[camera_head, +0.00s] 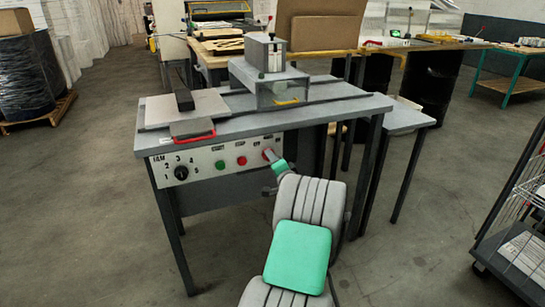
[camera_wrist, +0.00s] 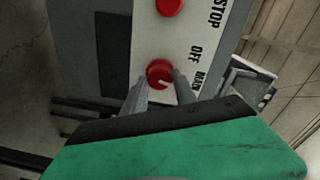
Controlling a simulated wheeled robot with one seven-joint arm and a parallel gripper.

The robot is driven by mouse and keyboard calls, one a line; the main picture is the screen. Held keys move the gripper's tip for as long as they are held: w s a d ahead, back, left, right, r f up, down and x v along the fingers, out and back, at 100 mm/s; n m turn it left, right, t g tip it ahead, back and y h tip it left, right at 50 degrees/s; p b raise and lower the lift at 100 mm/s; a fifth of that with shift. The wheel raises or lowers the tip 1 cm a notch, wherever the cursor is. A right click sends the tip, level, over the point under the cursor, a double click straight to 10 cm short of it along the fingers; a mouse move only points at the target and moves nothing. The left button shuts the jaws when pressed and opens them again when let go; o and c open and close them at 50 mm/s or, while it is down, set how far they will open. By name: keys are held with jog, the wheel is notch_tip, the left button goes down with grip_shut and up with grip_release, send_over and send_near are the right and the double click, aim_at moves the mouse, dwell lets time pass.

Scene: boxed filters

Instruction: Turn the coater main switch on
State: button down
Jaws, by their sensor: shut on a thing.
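The coater (camera_head: 253,115) is a grey table with a control panel (camera_head: 215,163) on its front. The main switch (camera_wrist: 159,72) is a round red knob at the panel's right end, with "OFF" and "MAIN" printed beside it in the wrist view. It also shows in the head view (camera_head: 266,153), partly hidden by my gripper. My gripper (camera_wrist: 160,82) has one grey finger on each side of the knob and is shut on it. A small pale mark shows on the knob's face; I cannot tell for certain which label it points to.
A red stop button (camera_wrist: 169,5) sits close to the switch. A green button (camera_head: 221,165) and a black dial (camera_head: 181,173) are farther left on the panel. A wire cart (camera_head: 515,225) stands at the right. The floor before the coater is clear.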

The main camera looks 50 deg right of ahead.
jog(key=shift+s+m+p, duration=0.1)
jog(key=shift+m+p, duration=1.5)
jog(key=shift+m, duration=1.3)
jog(key=shift+f, duration=0.1)
jog(key=c, duration=1)
grip_release()
jog(key=v, duration=0.7)
jog(key=shift+s+p, duration=0.4)
jog(key=shift+a, duration=0.15)
